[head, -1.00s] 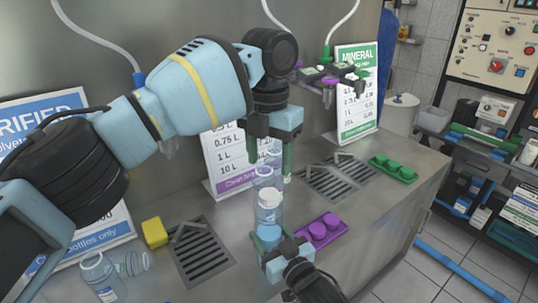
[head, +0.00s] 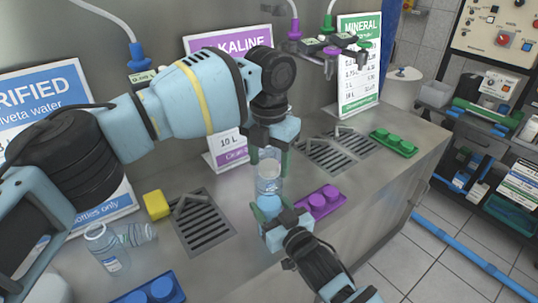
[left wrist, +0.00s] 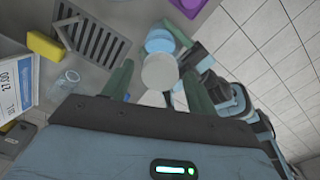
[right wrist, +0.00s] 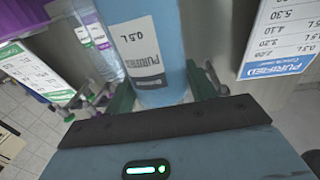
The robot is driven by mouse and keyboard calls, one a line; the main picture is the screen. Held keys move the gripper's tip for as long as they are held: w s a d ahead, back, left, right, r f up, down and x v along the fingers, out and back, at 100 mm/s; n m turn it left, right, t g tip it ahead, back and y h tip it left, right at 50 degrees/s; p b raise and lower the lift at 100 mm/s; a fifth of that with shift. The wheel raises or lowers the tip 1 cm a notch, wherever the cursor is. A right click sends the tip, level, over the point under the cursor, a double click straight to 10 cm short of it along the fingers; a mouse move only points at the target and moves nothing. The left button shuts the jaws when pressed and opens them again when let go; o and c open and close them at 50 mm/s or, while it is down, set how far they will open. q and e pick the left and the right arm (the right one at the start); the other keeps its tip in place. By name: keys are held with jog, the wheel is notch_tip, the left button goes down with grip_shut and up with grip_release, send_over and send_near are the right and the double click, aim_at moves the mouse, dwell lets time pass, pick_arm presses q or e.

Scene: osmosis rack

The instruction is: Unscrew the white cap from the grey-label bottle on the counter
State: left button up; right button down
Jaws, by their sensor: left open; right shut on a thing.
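The grey-label bottle (right wrist: 146,60) is upright, with blue contents, and stands between the fingers of my right gripper (right wrist: 163,95). Its label reads "PURIFIED 0.5 L". My right gripper (head: 284,226) is shut on the bottle's lower part in the head view. The white cap (head: 269,170) tops the bottle, just below my left gripper (head: 270,150). In the left wrist view, the cap (left wrist: 159,70) lies between the two green fingers of my left gripper (left wrist: 157,85). These fingers are open, with a gap on each side. Whether the fingertips reach down beside the cap is unclear.
A purple studded tray (head: 320,201) sits right of the bottle. A yellow sponge (head: 156,205) and a drain grate (head: 203,222) lie left. Clear bottles (head: 105,246) and a blue studded tray (head: 155,289) are at the front left. Sign boards (head: 222,145) stand behind.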

pick_arm(q)
jog(key=c, duration=1.1)
jog(key=shift+o, duration=0.2)
